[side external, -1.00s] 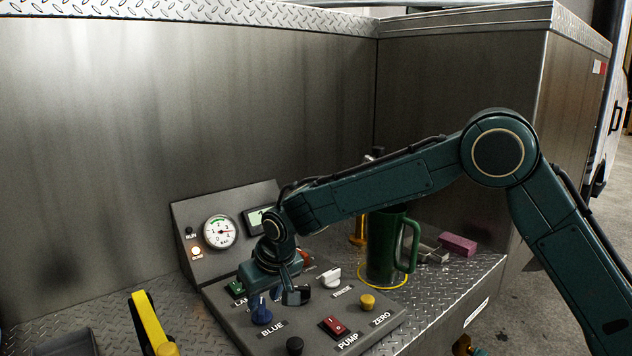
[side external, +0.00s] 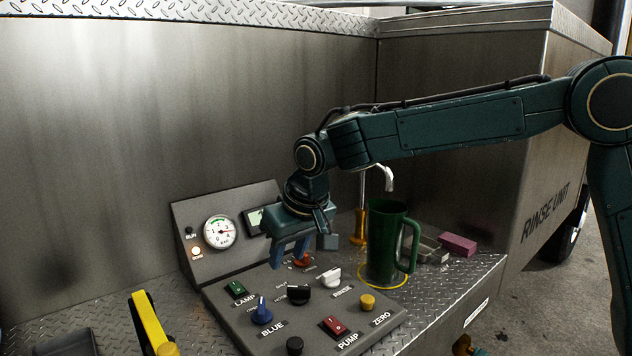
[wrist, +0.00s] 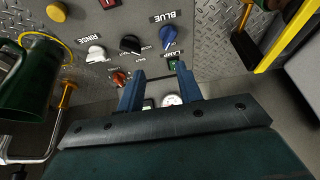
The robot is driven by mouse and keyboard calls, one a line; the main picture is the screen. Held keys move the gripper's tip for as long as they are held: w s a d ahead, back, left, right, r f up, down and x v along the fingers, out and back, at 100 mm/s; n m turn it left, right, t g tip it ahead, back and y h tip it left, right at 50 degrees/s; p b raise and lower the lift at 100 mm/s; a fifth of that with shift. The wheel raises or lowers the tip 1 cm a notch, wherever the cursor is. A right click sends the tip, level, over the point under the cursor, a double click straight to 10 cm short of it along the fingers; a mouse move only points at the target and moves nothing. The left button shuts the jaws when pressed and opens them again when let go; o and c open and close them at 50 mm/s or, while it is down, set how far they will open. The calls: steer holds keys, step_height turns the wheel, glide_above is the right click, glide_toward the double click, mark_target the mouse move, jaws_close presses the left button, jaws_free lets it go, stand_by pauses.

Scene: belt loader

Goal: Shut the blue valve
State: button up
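The blue valve (side external: 262,312) is a blue knob above the BLUE label on the sloped grey panel (side external: 222,320). It also shows in the wrist view (wrist: 168,36), at the top right of centre. Its pointer stands roughly upright in the side view; I cannot read its marked position. My gripper (side external: 288,256) hangs above the rear of the panel, behind and to the right of the blue valve, and clear of it. In the wrist view, the two blue fingers of my gripper (wrist: 160,80) are apart with nothing between them.
Near the blue valve are a black knob (side external: 299,294), a white RINSE knob (side external: 332,277), a red knob (side external: 304,259), a green LAMP switch (side external: 236,289) and a red PUMP switch (side external: 334,325). A green mug (side external: 384,245) stands right; a yellow-handled thing (side external: 148,320) stands front left.

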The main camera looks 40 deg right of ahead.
steer(key=s+d+r, duration=0.6)
steer(key=s+d, duration=0.4)
steer(key=s, duration=0.2)
steer(key=shift+s+d, duration=0.3)
steer(key=shift+s, duration=0.05)
